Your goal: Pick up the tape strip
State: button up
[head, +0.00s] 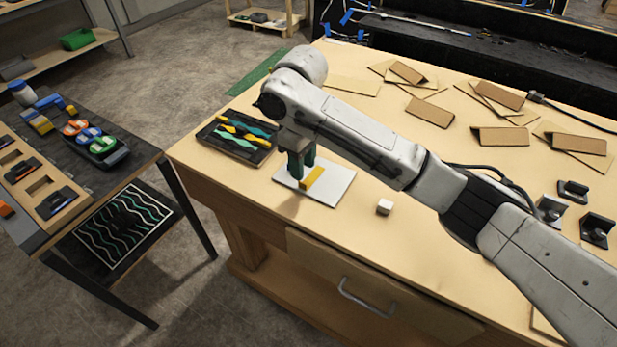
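My gripper (300,170) has dark green fingers and points down over a white square plate (335,187) on the wooden workbench. A yellow strip-like piece (312,178) lies on the plate, just right of the fingertips. I cannot tell whether the fingers touch it. A black tray (216,143) left of the gripper holds wavy yellow and green strips (240,133). I cannot tell for certain which piece is the tape strip. The gap between the fingers is too small to read.
A small white cube (384,207) sits right of the plate. Cardboard pieces (499,95) are scattered at the back and right, with dark brackets (597,229) at the right edge. A side table (80,160) with coloured parts stands left. The bench front is mostly clear.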

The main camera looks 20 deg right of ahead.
aim_at(304, 183)
jog(key=shift+s+f+p, duration=0.15)
jog(key=shift+f+p, duration=0.6)
jog(key=shift+f, duration=1.95)
jog(key=shift+c, duration=0.3)
grip_shut()
